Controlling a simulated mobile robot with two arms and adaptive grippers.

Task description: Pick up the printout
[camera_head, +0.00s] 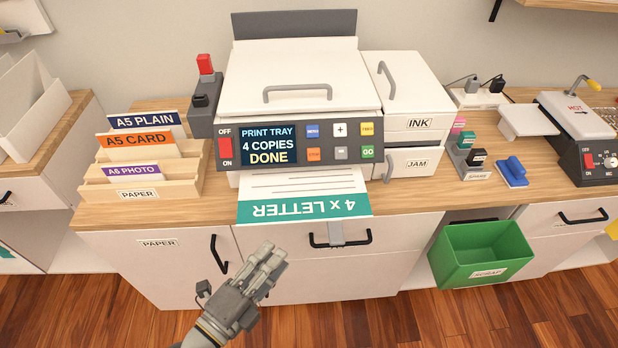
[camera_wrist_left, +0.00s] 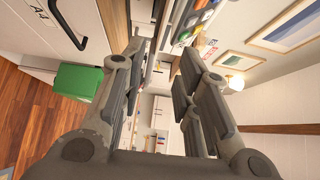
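The printout (camera_head: 303,206) is a white sheet or stack with grey lines and a teal band reading "4 x LETTER", upside down in the head view. It lies in front of the printer (camera_head: 300,85), and its teal end reaches the counter's front edge above a grey tab. The printer's screen (camera_head: 269,145) reads "PRINT TRAY 4 COPIES DONE". My left gripper (camera_head: 270,256) is below and in front of the printout, apart from it. In the left wrist view its fingers (camera_wrist_left: 163,65) are spread with nothing between them. I cannot make out the printout there. My right gripper is out of view.
A paper rack (camera_head: 140,185) stands left of the printer. A green scrap bin (camera_head: 480,255) hangs at the right below the counter. Black handles (camera_head: 340,240) stick out from the cabinet fronts. Stamps (camera_head: 470,155) and a hot press (camera_head: 585,130) stand at the right.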

